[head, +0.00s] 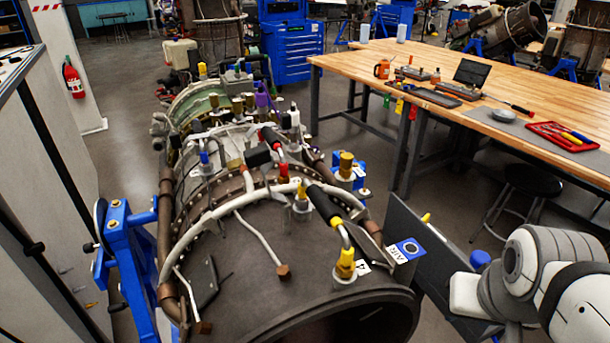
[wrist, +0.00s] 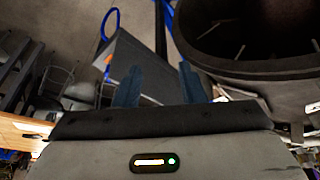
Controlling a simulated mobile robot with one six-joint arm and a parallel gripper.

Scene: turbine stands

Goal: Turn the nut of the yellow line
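In the head view a yellow nut (head: 345,264) sits on a fitting at the near right of the dark engine casing (head: 255,245). A line with a black sleeve (head: 324,204) runs down to it, and a tag marked 4 (head: 361,267) lies beside it. My arm shows at the right edge of the head view; its fingers cannot be made out there. In the wrist view my gripper (wrist: 159,72) has two blue-grey fingers apart with nothing between them. It is beside the engine's open round end (wrist: 250,40), clear of the nut, which I cannot make out in the wrist view.
A dark upright panel (head: 440,258) with an AIR sign (head: 407,249) stands between engine and arm. Other lines with red (head: 281,170) and blue (head: 204,157) nuts lie farther back. A blue stand (head: 125,245) supports the engine. A wooden workbench (head: 440,60) is behind right.

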